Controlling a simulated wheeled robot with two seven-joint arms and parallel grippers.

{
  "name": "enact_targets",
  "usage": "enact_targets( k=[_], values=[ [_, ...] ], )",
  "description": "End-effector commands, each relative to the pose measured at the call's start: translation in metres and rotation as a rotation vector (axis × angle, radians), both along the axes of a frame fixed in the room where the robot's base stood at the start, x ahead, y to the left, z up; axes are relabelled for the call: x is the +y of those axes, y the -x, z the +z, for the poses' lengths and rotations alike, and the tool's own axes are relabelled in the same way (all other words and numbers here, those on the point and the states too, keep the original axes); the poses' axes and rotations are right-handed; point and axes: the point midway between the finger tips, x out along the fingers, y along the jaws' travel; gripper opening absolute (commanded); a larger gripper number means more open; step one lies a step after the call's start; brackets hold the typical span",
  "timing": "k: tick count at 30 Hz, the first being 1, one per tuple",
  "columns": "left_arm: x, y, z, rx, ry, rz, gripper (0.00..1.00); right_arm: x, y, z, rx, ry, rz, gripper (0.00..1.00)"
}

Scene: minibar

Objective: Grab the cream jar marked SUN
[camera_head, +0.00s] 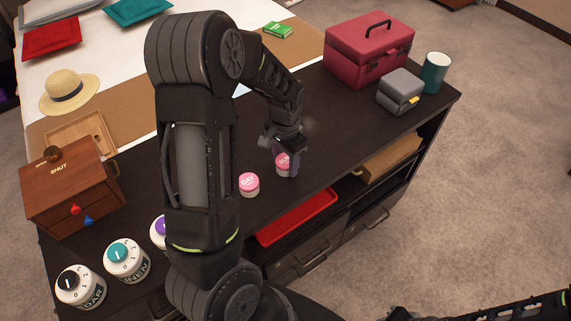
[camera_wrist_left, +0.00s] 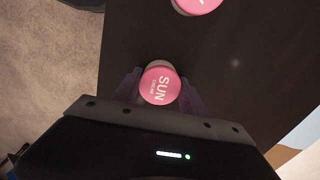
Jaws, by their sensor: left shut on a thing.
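The cream jar marked SUN (camera_wrist_left: 160,86) has a pink lid with white lettering. It sits between the two fingers of my left gripper (camera_wrist_left: 160,92) in the left wrist view, and the fingers are shut on it from both sides. In the head view the SUN jar (camera_head: 283,162) is partly hidden by my left gripper (camera_head: 285,163), low at the dark counter. A second pink-lidded jar, marked DAY (camera_head: 249,183), stands apart to its left. A pink lid also shows at the top of the left wrist view (camera_wrist_left: 196,4). My right gripper is not in view.
On the dark counter (camera_head: 335,110) are a red case (camera_head: 368,50), a grey box (camera_head: 400,92), a teal cup (camera_head: 435,72), a wooden SHUT box (camera_head: 70,188) and dial-topped canisters (camera_head: 126,260). A red tray (camera_head: 297,216) lies on the shelf below. The counter right of my left gripper is clear.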

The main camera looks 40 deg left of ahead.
Motion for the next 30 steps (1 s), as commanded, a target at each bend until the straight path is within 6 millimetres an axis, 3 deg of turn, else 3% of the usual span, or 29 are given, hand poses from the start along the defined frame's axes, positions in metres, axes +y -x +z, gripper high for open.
enact_targets(
  k=[3,14,30],
  values=[
    [0.000,0.000,0.000,0.000,0.000,0.000,0.07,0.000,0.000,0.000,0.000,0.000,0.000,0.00],
    [0.000,-0.001,0.010,-0.004,0.000,0.000,0.07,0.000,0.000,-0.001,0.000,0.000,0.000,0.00],
    [0.000,-0.001,0.096,-0.003,0.000,0.000,0.07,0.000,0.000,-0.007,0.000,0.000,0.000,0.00]
  ],
)
